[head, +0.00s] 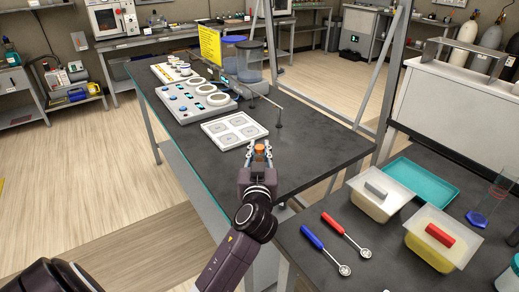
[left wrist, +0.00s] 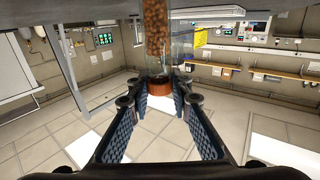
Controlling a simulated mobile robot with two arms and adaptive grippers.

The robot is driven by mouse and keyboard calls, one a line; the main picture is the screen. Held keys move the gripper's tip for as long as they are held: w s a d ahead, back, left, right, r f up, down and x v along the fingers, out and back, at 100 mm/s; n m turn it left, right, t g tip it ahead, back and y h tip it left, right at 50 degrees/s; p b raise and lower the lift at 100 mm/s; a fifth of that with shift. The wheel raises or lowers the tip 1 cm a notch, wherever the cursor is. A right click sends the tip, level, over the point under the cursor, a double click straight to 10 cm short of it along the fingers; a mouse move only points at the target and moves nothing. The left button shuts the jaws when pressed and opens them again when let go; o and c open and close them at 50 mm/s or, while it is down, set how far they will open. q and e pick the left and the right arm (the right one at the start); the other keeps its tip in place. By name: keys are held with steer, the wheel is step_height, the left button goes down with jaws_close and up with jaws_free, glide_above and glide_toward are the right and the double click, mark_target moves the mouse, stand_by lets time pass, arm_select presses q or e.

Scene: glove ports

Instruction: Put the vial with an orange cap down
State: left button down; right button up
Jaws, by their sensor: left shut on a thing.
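The vial's orange cap (head: 260,148) shows in the head view between the fingertips of my left gripper (head: 258,155), over the near part of the dark bench (head: 310,150). My left gripper is shut on the vial. In the left wrist view the clear vial (left wrist: 157,42), with brown grains in it, stands between the two blue-padded fingers (left wrist: 158,100), its orange-brown cap (left wrist: 158,82) nearest the pads. The vial's body is hidden in the head view, and I cannot tell whether it touches the bench. My right gripper is not in view.
A white tray with four squares (head: 234,131) lies just beyond the gripper. A grey device with round rings (head: 197,99) and a thin stand (head: 279,115) are farther back. Bench to the right of the gripper is clear. Tubs (head: 381,196) and red and blue tools (head: 346,236) lie on the nearer bench.

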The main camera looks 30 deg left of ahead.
arm_select(q)
steer(key=shift+f, duration=0.1)
steer(key=c, duration=1.8)
jaws_free()
steer(key=shift+o, duration=0.2)
